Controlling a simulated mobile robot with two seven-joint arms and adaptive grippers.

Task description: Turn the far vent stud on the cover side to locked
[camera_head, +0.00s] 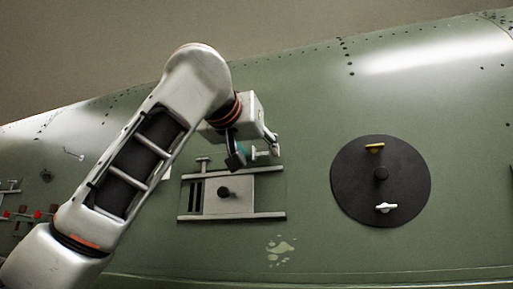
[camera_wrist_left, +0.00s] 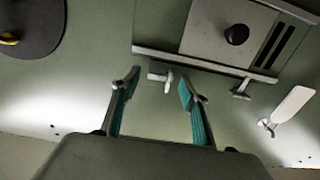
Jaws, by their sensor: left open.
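The vent (camera_head: 231,216) is a framed panel on the green fuselage, with two rails and a pale sliding cover (camera_head: 240,199) bearing a black knob (camera_head: 223,192). Dark slots show at its left end. A small pale stud (camera_head: 263,153) is above the upper rail at the cover's end; a second stud (camera_head: 203,162) is at the slot end. My left gripper (camera_head: 254,153) is open at the first stud. In the left wrist view that stud (camera_wrist_left: 161,77) lies between the spread teal-padded fingertips, seemingly ungripped; the other stud (camera_wrist_left: 241,89) is outside them. My right gripper is not in view.
A black round plate (camera_head: 348,185) with a yellow handle (camera_head: 374,147), a dark knob and a white handle (camera_head: 386,208) is to the right. A white tag (camera_wrist_left: 292,105) hangs near the slot-end stud. Red fittings are at far left. The skin between vent and disc is clear.

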